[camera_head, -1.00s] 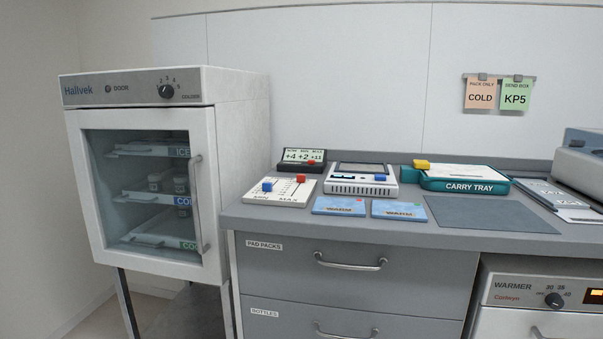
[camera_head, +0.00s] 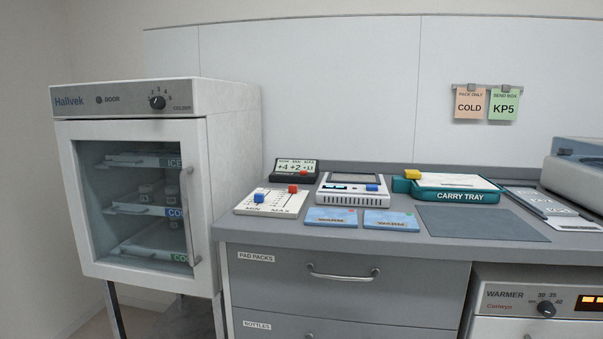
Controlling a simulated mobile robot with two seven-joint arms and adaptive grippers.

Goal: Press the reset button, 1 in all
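A small dark display unit (camera_head: 284,178) with readings +4, +2 and +11 under NOW, MIN and MAX stands at the back left of the counter. A small red button (camera_head: 304,173) sits at its lower right front; any lettering on it is too small to read. In front is a white slider panel (camera_head: 270,208) marked MIN and MAX, with a blue knob (camera_head: 258,198) and a red knob (camera_head: 293,188). A white device (camera_head: 350,199) with a blue button (camera_head: 371,187) stands to the right. Neither gripper is in view.
Two blue WARM packs (camera_head: 331,221) (camera_head: 391,225) lie at the counter's front. A green carry tray (camera_head: 430,194) stands behind a bare grey mat (camera_head: 480,224). A glass-door cooler (camera_head: 150,205) stands left of the counter, and a warmer (camera_head: 510,299) sits below right.

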